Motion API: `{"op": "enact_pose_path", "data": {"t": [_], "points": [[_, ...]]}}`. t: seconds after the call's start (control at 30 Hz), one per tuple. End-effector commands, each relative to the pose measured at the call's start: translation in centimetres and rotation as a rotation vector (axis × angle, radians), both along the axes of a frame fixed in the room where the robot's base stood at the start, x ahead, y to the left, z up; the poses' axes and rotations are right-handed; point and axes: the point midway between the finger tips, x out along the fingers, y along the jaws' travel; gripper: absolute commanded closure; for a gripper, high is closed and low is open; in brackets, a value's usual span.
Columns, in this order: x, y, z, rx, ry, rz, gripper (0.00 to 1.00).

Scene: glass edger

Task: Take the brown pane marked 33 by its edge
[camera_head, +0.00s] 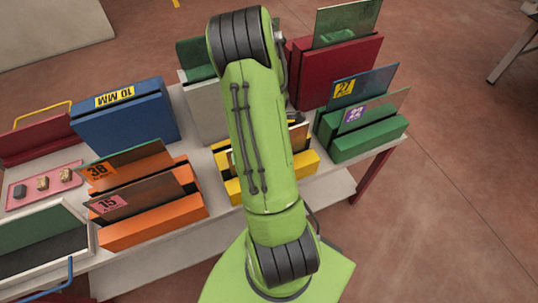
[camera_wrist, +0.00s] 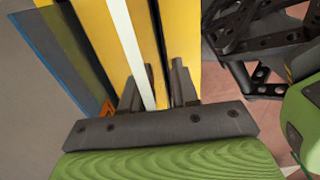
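No label reading 33 shows in either view. In the head view my arm covers most of the yellow rack (camera_head: 310,160) in the middle of the table, and a small brown pane corner (camera_head: 299,119) shows just right of the arm. My gripper (camera_wrist: 158,88) is hidden in the head view. In the wrist view its two dark fingers stand apart over the yellow rack (camera_wrist: 100,25). A pale upright strip (camera_wrist: 130,45), perhaps a pane's edge, runs down between them, nearer the left finger. A gap shows beside the right finger. Contact cannot be told.
Orange racks hold panes marked 38 (camera_head: 98,171) and 15 (camera_head: 108,204). A green rack (camera_head: 365,140) holds panes marked 27 (camera_head: 344,88) and 22 (camera_head: 355,114). A blue box (camera_head: 130,125) and a red rack (camera_head: 340,70) stand near. A bluish pane (camera_wrist: 55,65) is left of my fingers.

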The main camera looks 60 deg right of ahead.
Motion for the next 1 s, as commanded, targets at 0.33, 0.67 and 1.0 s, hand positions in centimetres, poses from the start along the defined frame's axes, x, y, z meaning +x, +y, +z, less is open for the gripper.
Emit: {"op": "enact_pose_path", "data": {"t": [0.33,0.67,1.0], "points": [[0.01,-0.03,0.06,-0.001,0.001,0.0,1.0],[0.01,-0.05,0.09,-0.001,0.0,0.0,1.0],[0.02,-0.07,0.11,-0.002,-0.001,-0.001,1.0]]}}
